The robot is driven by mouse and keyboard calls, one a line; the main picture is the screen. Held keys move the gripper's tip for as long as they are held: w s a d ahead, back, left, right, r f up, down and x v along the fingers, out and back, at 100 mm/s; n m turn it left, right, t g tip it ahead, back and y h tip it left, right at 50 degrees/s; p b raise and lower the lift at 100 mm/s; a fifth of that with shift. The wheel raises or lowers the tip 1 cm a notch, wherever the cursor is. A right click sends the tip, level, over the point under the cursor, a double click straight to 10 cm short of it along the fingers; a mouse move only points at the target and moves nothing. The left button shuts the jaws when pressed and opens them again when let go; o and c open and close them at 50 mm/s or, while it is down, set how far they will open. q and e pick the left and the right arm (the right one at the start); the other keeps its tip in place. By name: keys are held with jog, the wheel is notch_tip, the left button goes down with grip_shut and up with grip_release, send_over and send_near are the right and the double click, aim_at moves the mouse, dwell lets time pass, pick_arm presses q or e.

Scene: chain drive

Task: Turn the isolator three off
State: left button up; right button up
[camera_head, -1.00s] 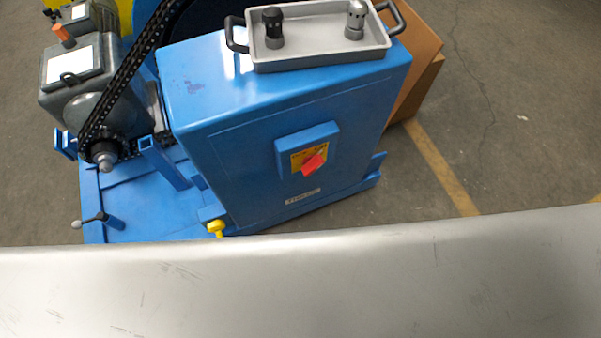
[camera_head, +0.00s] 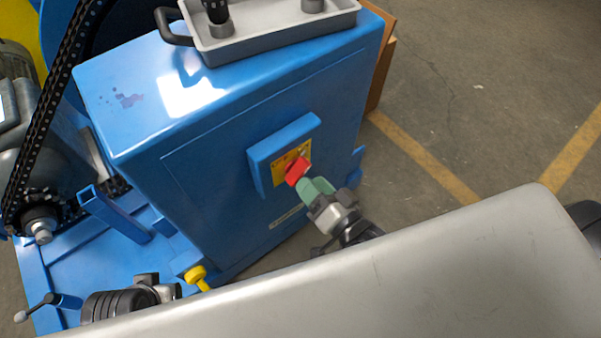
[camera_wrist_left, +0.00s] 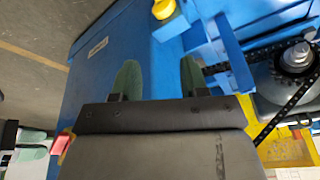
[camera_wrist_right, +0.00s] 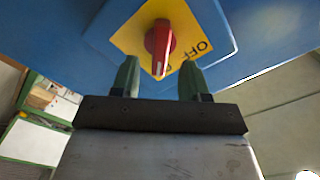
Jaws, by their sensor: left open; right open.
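The isolator is a red rotary handle (camera_head: 297,171) on a yellow plate, set in a blue box (camera_head: 262,163) on the blue cabinet's front. In the right wrist view the red handle (camera_wrist_right: 159,46) stands between and just beyond my fingertips, with "OFF" lettering (camera_wrist_right: 196,50) to its right. My right gripper (camera_head: 315,187) is open, its green fingers close to the handle; I cannot tell whether they touch it. My left gripper (camera_wrist_left: 158,75) is open and empty in the left wrist view, near the cabinet's lower part. In the head view its fingers are not clearly seen.
A grey tray (camera_head: 270,37) with dark fittings sits on the blue cabinet (camera_head: 215,110). A yellow knob (camera_head: 195,273) is low on the front. A chain (camera_head: 45,120) and sprocket (camera_head: 40,222) are at left. A grey surface (camera_head: 400,275) crosses the foreground. Floor at right is open.

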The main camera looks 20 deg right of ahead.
aim_at(301, 175)
jog(key=shift+x, duration=2.15)
jog(key=shift+c, duration=0.4)
grip_shut()
